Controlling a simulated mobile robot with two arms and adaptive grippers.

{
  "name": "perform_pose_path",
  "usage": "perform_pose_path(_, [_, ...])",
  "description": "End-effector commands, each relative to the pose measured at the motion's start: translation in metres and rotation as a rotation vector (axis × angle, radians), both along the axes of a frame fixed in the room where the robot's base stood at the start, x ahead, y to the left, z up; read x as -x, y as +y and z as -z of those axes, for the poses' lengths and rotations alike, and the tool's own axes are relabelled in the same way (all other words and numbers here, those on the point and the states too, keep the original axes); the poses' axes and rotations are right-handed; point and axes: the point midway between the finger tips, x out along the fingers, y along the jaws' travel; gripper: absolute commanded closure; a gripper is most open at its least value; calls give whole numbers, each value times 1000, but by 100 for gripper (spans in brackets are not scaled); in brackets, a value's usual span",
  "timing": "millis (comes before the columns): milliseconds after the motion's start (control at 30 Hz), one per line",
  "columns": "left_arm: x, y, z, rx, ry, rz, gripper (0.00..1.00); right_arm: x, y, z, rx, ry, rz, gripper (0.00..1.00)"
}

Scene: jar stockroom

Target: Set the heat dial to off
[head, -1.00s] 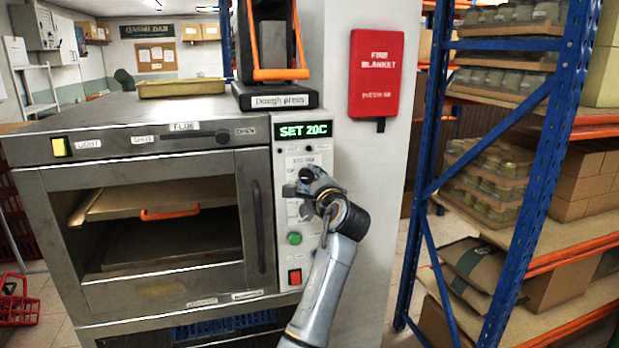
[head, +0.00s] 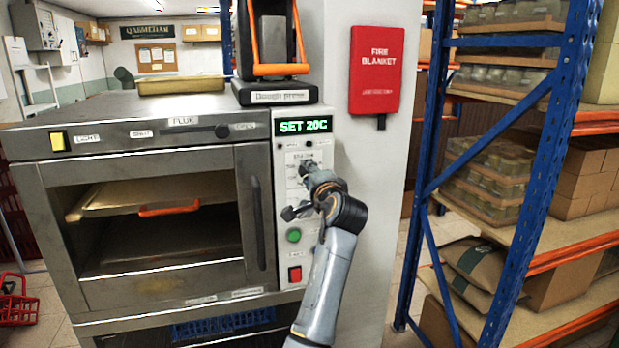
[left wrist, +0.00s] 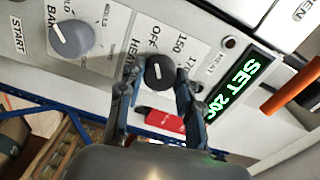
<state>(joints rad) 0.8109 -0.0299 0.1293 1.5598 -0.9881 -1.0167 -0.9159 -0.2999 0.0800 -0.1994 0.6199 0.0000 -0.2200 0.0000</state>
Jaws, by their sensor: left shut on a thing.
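The heat dial (left wrist: 158,72) is a small black knob in the left wrist view, beside the printed marks OFF and 150. A pale mark shows on its face, roughly toward the OFF side; its exact setting is hard to tell. My left gripper (left wrist: 157,88) has a finger on each side of the dial and is shut on it. In the head view, my left gripper (head: 296,192) is at the oven's control panel (head: 293,267) and hides the dial. The green display (head: 303,125) reads SET 20C. My right gripper is not in view.
A grey bake dial (left wrist: 72,38) sits beside the heat dial. A green button (head: 294,235) and red switch (head: 295,275) are below my gripper. The oven (head: 150,290) is at left, a fire blanket (head: 377,72) on the column, a blue rack (head: 500,190) at right.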

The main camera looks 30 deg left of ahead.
Motion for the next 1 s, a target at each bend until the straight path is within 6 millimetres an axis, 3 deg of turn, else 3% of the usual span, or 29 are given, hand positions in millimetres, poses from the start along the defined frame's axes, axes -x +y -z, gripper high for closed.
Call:
perform_pose_path(633, [0,0,2,35,-33,0,97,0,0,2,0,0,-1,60])
perform_pose_path(667, [0,0,2,35,-33,0,59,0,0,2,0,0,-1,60])
perform_pose_path(733, [0,0,2,34,-34,0,45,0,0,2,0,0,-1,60])
perform_pose_path(1000, [0,0,1,32,-34,0,42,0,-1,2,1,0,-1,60])
